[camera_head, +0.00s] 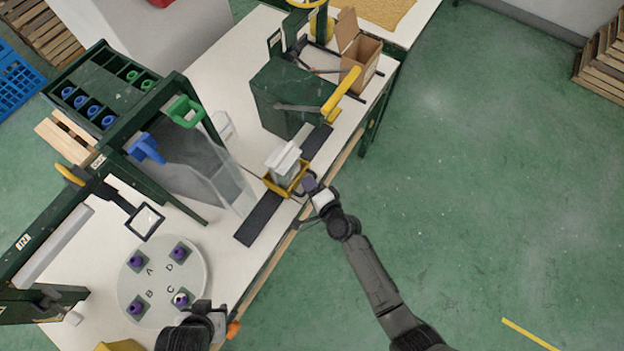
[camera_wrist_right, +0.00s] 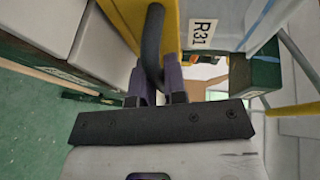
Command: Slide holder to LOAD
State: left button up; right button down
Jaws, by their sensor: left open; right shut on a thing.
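The yellow holder (camera_head: 277,188) sits on the dark rail (camera_head: 262,220) along the table's right side, with a pale grey block (camera_head: 284,160) in it. In the right wrist view the yellow holder (camera_wrist_right: 180,22) carries an R31 tag and a black upright handle (camera_wrist_right: 153,45). My right gripper (camera_head: 311,186) is at the holder's right side; its purple fingers (camera_wrist_right: 157,88) are closed around the handle. My left gripper (camera_head: 214,316) is open near the bottom, beside the round plate, apart from the holder. I cannot read a LOAD mark.
A green box machine (camera_head: 285,95) with a yellow lever stands over the rail's far part. A clear panel (camera_head: 205,165) with green and blue clips stands left of the rail. A round white plate (camera_head: 160,265) holds purple-knobbed pieces.

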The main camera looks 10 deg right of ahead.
jog(key=c, duration=1.2)
grip_release()
jog(key=shift+s, duration=0.1)
jog(key=shift+p+v, duration=0.8)
jog(key=shift+v, duration=6.05)
jog(key=shift+r, duration=0.1)
